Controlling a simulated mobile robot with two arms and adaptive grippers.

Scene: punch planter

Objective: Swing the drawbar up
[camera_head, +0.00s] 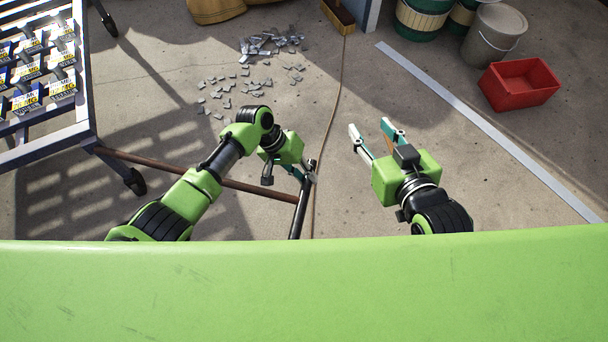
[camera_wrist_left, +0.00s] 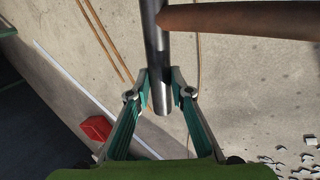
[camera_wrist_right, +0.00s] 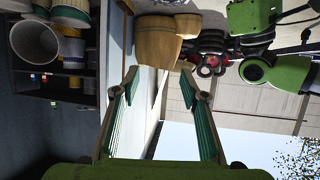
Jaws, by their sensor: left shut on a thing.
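The drawbar is a brown rod (camera_head: 235,184) running from the cart's near end to a dark crossbar handle (camera_head: 300,212). My left gripper (camera_head: 309,176) is at the far end of this handle. In the left wrist view, its fingers (camera_wrist_left: 160,75) are closed around the grey metal handle (camera_wrist_left: 155,40) near its end, and the brown rod (camera_wrist_left: 240,18) joins the handle beyond the fingers. The drawbar's height above the floor is hard to tell. My right gripper (camera_head: 369,127) is open and empty, right of the handle; its spread fingers also show in the right wrist view (camera_wrist_right: 160,80).
The cart (camera_head: 85,90), carrying several labelled packs, stands at the left on casters (camera_head: 135,182). Grey scraps (camera_head: 265,45) lie on the floor beyond. A red bin (camera_head: 518,84) and buckets (camera_head: 494,35) stand at the back right. Floor around my right gripper is clear.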

